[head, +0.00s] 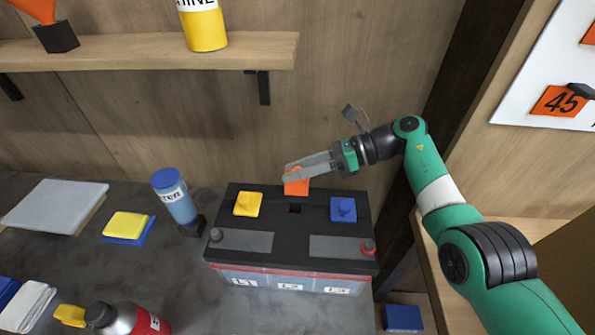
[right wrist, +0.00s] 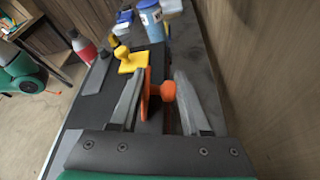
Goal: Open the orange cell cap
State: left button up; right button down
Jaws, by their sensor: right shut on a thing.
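The black battery (head: 290,230) stands on the grey bench with a yellow cap (head: 248,204) on its left and a blue cap (head: 343,209) on its right, both lying flat. The orange cell cap (head: 296,187) stands tipped up at the back edge, behind a dark square hole (head: 295,208). My right gripper (head: 290,172) is at the top of the orange cap and shut on it. In the right wrist view the orange cap (right wrist: 147,95) is edge-on between the fingers, its round knob towards the right finger. My left gripper is out of view.
A blue bottle (head: 174,195) stands left of the battery, and a red bottle (head: 118,319) is at the front left. A wooden shelf (head: 150,53) with a yellow container (head: 204,28) runs above. The wall is close behind the battery.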

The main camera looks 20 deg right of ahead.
jog(key=shift+d+f, duration=0.1)
jog(key=shift+f, duration=0.1)
jog(key=c, duration=0.5)
grip_release()
jog(key=shift+w, duration=0.1)
jog(key=shift+r, duration=0.15)
notch_tip(320, 180, up, 3)
jog(key=shift+p, duration=0.8)
jog(key=shift+s+r+p, duration=0.2)
jog(key=shift+r+p, duration=0.35)
jog(key=shift+r, duration=0.1)
jog(key=s+a+r+p, duration=0.1)
jog(key=s+r+p, duration=0.1)
jog(key=s+r, duration=0.1)
jog(key=s+a+r+p, duration=0.1)
jog(key=s+r+p, duration=0.1)
jog(key=s, duration=0.3)
jog(key=s+a+r+p, duration=0.2)
jog(key=s+r, duration=0.1)
jog(key=s, duration=0.2)
jog(key=shift+r, duration=0.3)
